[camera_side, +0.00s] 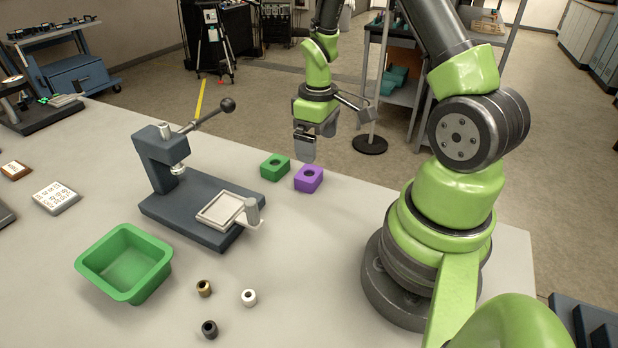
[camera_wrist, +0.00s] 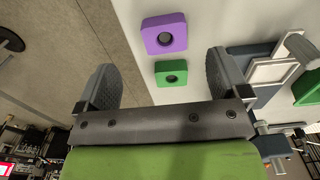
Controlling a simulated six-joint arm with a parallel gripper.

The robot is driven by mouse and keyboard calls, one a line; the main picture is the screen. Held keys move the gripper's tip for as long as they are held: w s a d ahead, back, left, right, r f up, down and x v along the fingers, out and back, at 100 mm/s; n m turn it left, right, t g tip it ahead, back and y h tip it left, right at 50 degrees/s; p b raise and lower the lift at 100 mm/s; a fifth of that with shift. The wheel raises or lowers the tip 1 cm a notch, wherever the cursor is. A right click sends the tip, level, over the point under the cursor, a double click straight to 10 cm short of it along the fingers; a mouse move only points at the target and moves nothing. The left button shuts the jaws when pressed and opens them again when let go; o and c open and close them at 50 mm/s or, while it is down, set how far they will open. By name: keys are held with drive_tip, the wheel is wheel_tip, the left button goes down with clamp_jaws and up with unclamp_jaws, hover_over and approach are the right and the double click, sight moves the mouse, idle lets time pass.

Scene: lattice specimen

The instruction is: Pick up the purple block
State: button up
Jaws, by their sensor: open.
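The purple block (camera_side: 308,179) lies on the table near its back edge, a rounded square with a round hole in its top. A similar green block (camera_side: 275,167) lies just left of it, with a narrow gap between. My gripper (camera_side: 305,152) is above the purple block in the side view, apart from it. In the wrist view the gripper (camera_wrist: 164,80) is open and empty, its two fingers wide apart. There the purple block (camera_wrist: 150,42) shows beyond the fingertips, and the green block (camera_wrist: 160,80) shows between the fingers.
A dark lever press (camera_side: 185,205) stands left of the blocks. A green bin (camera_side: 150,285) is at the front left, with several small rings (camera_side: 248,297) beside it. The table right of the press and in front of the blocks is clear.

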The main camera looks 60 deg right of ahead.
sight(317, 175)
drive_tip(key=f, duration=0.9)
drive_tip(key=shift+s+a, duration=0.1)
drive_tip(key=shift+a, duration=0.1)
drive_tip(key=c, duration=1)
